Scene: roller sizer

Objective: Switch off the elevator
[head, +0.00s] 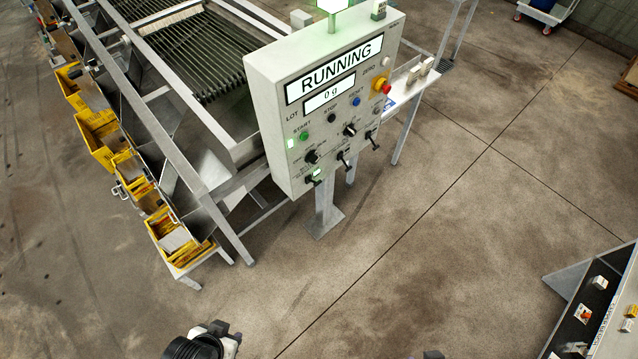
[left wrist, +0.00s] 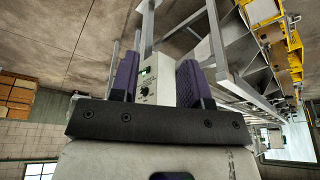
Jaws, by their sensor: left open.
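A pale control panel (head: 322,100) stands on a post, its display reading RUNNING and 0 g. Below are a green START button (head: 304,136), a black STOP button (head: 332,118) and a blue button (head: 357,101). Black knobs (head: 311,157) and a row of black levers (head: 344,160) are lower down; their small labels are unreadable, so I cannot tell which is the elevator's. My left gripper (head: 205,343) is at the bottom edge, well short of the panel. In the left wrist view its purple fingers (left wrist: 158,78) are apart and empty, with the panel (left wrist: 156,78) beyond them.
The sizer frame (head: 170,110) with yellow bins (head: 103,145) stands left of the panel. A red emergency button (head: 382,86) is at its right. Another console (head: 600,300) is at lower right. The floor before the panel is clear. A dark part of mine shows at the bottom edge.

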